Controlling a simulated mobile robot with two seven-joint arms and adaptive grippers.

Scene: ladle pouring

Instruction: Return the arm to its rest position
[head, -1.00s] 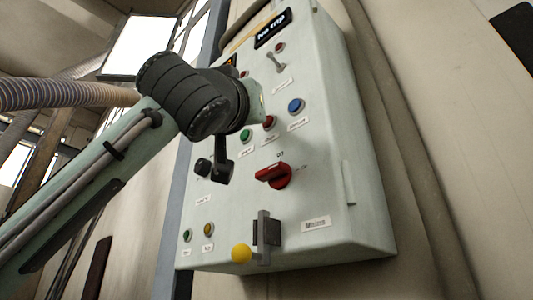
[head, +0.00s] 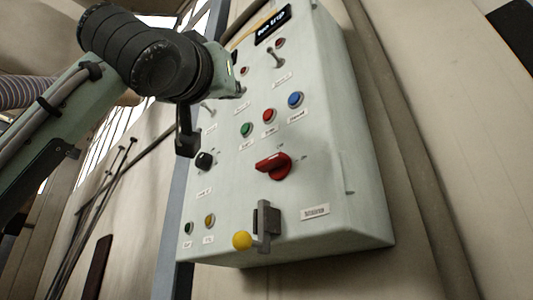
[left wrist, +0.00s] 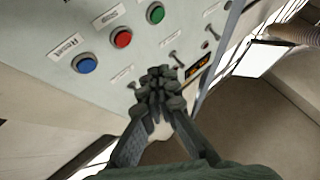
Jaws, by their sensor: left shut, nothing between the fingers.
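My left arm comes in from the left in the head view. My right gripper is not in view.
The panel bears a red rotary knob (head: 275,166), a yellow-balled lever (head: 242,241), a black knob (head: 204,161), a green button (head: 247,130), a red button (head: 269,116), a blue button (head: 295,99) and a lit display (head: 273,26).

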